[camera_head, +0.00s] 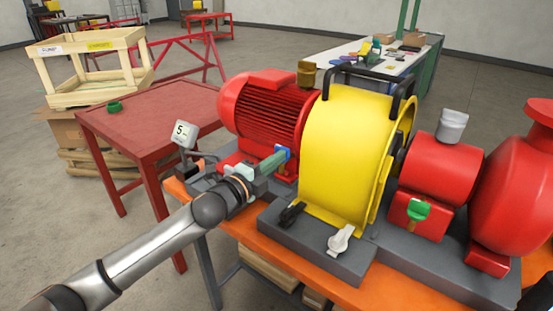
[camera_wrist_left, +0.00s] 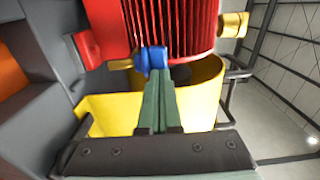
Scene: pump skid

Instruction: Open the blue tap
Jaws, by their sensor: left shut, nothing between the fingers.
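The blue tap (camera_head: 281,151) sits low on the side of the red ribbed motor (camera_head: 268,108), next to the yellow guard. It also shows in the left wrist view (camera_wrist_left: 152,60), in front of the motor's fins, with a yellow fitting behind its left side. My left gripper (camera_head: 280,158) has its green fingers together with nothing between them. In the left wrist view its fingertips (camera_wrist_left: 160,72) are right at the tap's lower right side and partly cover it. I cannot tell if they touch it. My right gripper is not in view.
The yellow guard (camera_head: 344,150) stands just right of the tap. A black tap (camera_head: 290,214), a white tap (camera_head: 341,239) and a green tap (camera_head: 418,210) are on the skid. A sign reading 5 (camera_head: 183,133) stands left of my gripper. A red table (camera_head: 150,112) is farther left.

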